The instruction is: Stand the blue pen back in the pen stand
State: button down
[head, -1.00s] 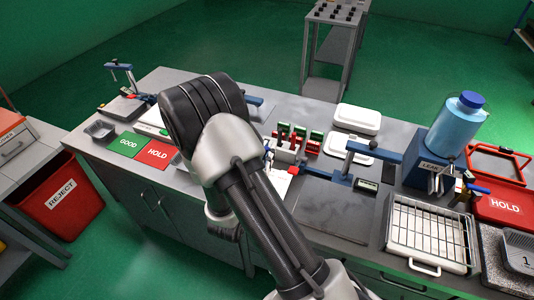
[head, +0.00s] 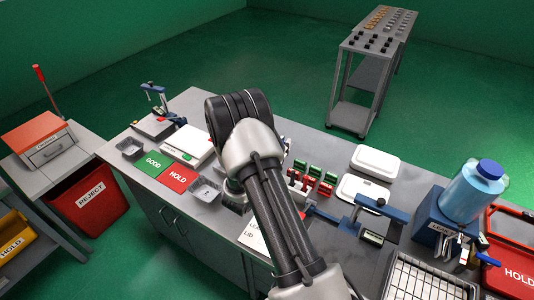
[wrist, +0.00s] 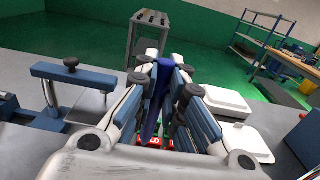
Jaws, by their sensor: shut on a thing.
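My gripper (wrist: 163,72) shows in the wrist view with its two fingers closed in on the blue pen (wrist: 166,92). The pen is a dark blue, narrow shape held between the fingers and slanting down between them. Its lower end is hard to make out among the finger links. In the head view my arm covers the gripper and the pen. I cannot make out the pen stand in either current view; it may be behind my arm or fingers.
Red and green blocks (head: 311,178) stand on the grey bench right of my arm. White lidded boxes (head: 375,162) lie beyond them. A blue clamp device (head: 381,208) and a blue jar (head: 473,190) stand to the right.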

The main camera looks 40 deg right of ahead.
jog(key=shift+w+d+f, duration=0.1)
jog(key=shift+d, duration=0.05)
jog(key=shift+f+b, duration=0.7)
jog(key=shift+f, duration=0.15)
notch_tip(320, 180, down, 9)
jog(key=b, duration=0.6)
jog(key=shift+f+b, duration=0.4)
jog(key=shift+b, duration=0.05)
dwell(0.4)
jog(key=c, duration=1.6)
grip_release()
jog(key=shift+r, duration=0.15)
jog(key=shift+r+p, duration=2)
jog(key=shift+r, duration=0.9)
